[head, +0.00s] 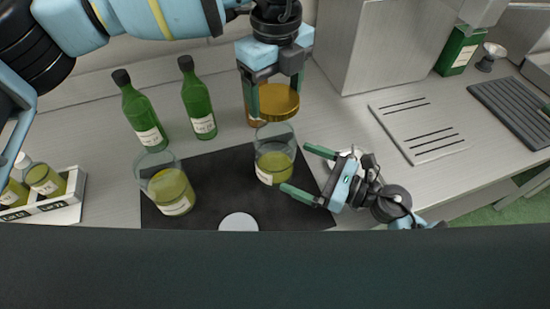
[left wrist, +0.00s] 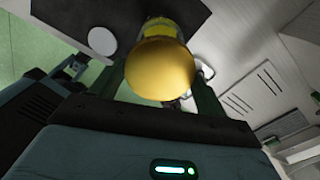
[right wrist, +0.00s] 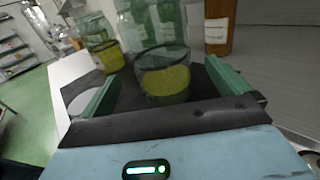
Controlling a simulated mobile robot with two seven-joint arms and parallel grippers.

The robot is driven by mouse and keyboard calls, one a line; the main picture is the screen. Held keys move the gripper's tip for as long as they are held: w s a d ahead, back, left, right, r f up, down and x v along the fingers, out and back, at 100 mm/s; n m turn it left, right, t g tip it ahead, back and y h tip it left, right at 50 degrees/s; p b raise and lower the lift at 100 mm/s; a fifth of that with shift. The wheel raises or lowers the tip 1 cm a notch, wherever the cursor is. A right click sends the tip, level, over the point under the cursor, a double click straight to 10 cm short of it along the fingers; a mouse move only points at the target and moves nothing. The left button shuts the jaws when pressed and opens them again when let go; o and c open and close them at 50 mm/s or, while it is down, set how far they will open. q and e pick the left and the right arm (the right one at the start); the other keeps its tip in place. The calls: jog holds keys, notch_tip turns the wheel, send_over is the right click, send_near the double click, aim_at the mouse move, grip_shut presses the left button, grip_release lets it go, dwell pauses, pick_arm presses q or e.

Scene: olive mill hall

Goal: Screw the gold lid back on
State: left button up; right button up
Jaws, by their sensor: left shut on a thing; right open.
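The gold lid (head: 280,101) is held level in my left gripper (head: 276,92), above the right-hand glass jar. The lid also fills the middle of the left wrist view (left wrist: 160,72). The jar (head: 274,163) stands upright and open on a dark mat (head: 225,170), with yellow-green contents and a pale label. In the right wrist view the jar (right wrist: 165,80) stands between the fingers of my right gripper (right wrist: 162,88). That gripper (head: 299,170) is open; I cannot tell whether either finger touches the glass.
A second open jar (head: 172,191) stands left on the mat. A white disc (head: 238,222) lies at its front. Two green bottles (head: 199,105) and an amber bottle (head: 250,112) stand behind. A crate of small jars (head: 75,189) is at left, a slotted plate (head: 418,128) at right.

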aim_at(275, 157)
jog(key=shift+x, duration=3.75)
jog(key=shift+d, duration=0.1)
jog(key=shift+c, duration=0.3)
jog(key=c, duration=1.3)
pick_arm(q)
jog(key=shift+f, duration=2.55)
pick_arm(e)
jog(key=shift+c, duration=0.2)
pick_arm(q)
jog(key=shift+f, duration=0.9)
jog(key=shift+f, duration=0.55)
